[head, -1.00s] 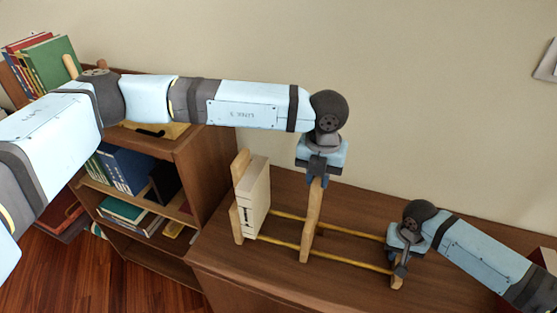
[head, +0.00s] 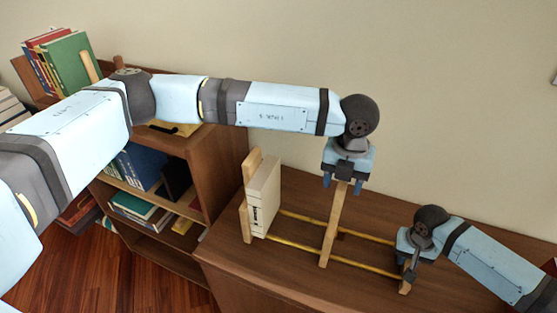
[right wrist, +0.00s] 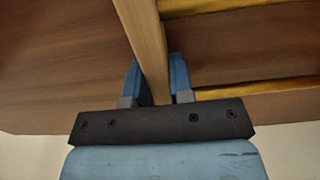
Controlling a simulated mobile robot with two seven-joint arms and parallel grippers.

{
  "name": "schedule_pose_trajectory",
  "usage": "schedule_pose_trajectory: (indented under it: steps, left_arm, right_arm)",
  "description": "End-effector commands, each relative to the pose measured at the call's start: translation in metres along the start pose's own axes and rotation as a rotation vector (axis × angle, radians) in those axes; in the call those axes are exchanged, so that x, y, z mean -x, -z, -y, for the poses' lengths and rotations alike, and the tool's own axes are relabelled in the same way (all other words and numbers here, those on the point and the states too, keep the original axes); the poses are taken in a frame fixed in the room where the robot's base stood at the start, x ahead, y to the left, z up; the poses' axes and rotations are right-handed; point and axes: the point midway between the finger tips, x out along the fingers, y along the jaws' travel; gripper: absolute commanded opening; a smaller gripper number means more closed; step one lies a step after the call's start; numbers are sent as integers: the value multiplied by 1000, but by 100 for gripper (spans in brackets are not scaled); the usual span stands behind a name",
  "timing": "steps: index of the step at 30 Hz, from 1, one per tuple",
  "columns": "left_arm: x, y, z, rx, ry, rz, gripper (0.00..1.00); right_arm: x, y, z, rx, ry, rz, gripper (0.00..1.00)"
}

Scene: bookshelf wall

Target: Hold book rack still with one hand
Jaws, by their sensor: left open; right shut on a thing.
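The book rack has two yellow rails (head: 300,247), a wooden upright (head: 249,205) at its left end and one at its right end. A thick cream book (head: 264,197) stands against the left upright. A wooden middle upright (head: 333,225) crosses the rails. My left gripper (head: 341,183) is open, its blue fingers on either side of the middle upright's top. My right gripper (head: 409,272) is shut on the rack's right end. In the right wrist view my right gripper (right wrist: 157,85) has the wooden upright (right wrist: 143,30) between its blue fingers.
The rack stands on a brown wooden cabinet top (head: 225,262) against a plain wall. A bookshelf (head: 215,170) with several books stands to the left. More books (head: 65,62) stand on top at the far left. My left arm spans the picture above the rack.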

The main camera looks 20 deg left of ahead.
Motion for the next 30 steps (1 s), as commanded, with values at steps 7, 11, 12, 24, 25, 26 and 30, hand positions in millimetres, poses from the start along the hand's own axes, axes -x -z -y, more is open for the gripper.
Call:
schedule_pose_trajectory:
  steps: [7,11,12,24,25,26,30]
  left_arm:
    - [17,0,0,-1,1,1,55]
    - [44,0,0,0,1,3,55]
    - [53,0,0,0,0,3,55]
    - [116,0,0,0,0,0,55]
    - [118,0,0,0,0,0,55]
    - [119,0,0,0,0,0,55]
    - [121,0,0,0,0,0,55]
  right_arm:
    - [0,0,1,1,1,1,0]
    - [0,0,0,1,0,1,0]
    - [0,0,0,1,0,1,0]
    - [0,0,0,1,0,1,0]
    - [0,0,0,1,0,1,0]
    - [0,0,0,1,0,1,0]
    - [0,0,0,1,0,1,0]
